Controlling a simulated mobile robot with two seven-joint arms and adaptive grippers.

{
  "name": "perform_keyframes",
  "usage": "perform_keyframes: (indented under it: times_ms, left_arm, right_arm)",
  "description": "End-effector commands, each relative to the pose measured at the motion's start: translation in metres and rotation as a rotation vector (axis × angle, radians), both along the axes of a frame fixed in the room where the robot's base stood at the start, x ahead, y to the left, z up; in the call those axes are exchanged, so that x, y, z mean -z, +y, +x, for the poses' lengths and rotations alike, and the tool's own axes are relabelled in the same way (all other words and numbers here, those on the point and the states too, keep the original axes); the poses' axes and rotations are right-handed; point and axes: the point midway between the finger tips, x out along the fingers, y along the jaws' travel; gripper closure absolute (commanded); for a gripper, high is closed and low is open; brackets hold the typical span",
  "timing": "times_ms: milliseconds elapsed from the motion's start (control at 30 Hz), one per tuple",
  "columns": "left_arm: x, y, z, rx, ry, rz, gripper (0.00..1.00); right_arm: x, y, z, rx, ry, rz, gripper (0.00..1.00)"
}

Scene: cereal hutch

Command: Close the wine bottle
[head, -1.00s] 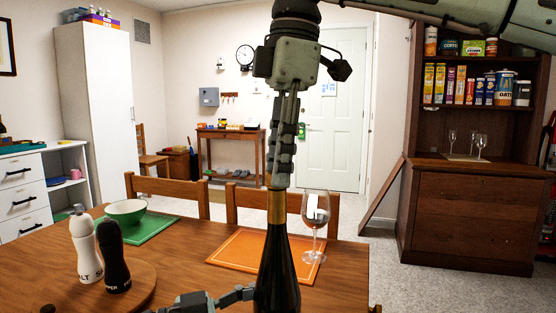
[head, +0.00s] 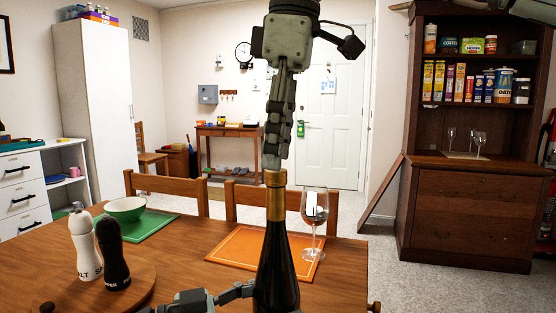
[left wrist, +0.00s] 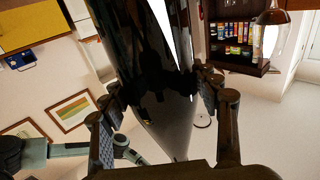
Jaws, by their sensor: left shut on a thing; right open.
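The dark wine bottle (head: 277,262) stands upright in the front middle of the head view, with a gold neck (head: 276,200). It also fills the middle of the left wrist view (left wrist: 150,75). My left gripper (head: 240,293) is shut on the bottle's body low in the head view; its fingers lie on both sides of the bottle in the left wrist view (left wrist: 160,105). My right gripper (head: 274,158) points down just above the bottle's mouth, seen edge-on, open, with nothing visible in it. I cannot make out a separate stopper at the mouth.
The wooden table (head: 190,280) holds a wine glass (head: 314,210) on an orange mat (head: 235,247), right behind the bottle. White and black shakers (head: 113,255) stand on a round board at left, near a green bowl (head: 125,209). Chairs (head: 300,212) stand behind the table. A hutch (head: 470,215) stands at right.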

Motion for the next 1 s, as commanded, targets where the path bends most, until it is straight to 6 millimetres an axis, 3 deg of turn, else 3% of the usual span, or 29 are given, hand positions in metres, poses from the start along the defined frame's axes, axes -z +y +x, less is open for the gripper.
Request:
perform_keyframes:
  times_ms: [200, 633, 767, 1000]
  left_arm:
    - [0.000, 0.000, 0.000, -0.001, -0.002, 0.001, 1.00]
    - [0.000, 0.000, 0.000, -0.001, -0.002, 0.001, 1.00]
    - [0.000, 0.000, 0.000, -0.001, -0.002, 0.001, 1.00]
    - [0.000, 0.000, 0.000, -0.001, -0.002, 0.001, 1.00]
  right_arm:
    - [-0.022, 0.001, 0.000, -0.001, 0.001, 0.001, 0.52]
    - [-0.024, 0.000, 0.000, -0.050, -0.005, -0.003, 0.54]
    - [-0.026, 0.001, 0.000, -0.226, -0.023, -0.013, 0.54]
    - [-0.031, 0.001, 0.001, -0.798, -0.076, -0.042, 0.54]
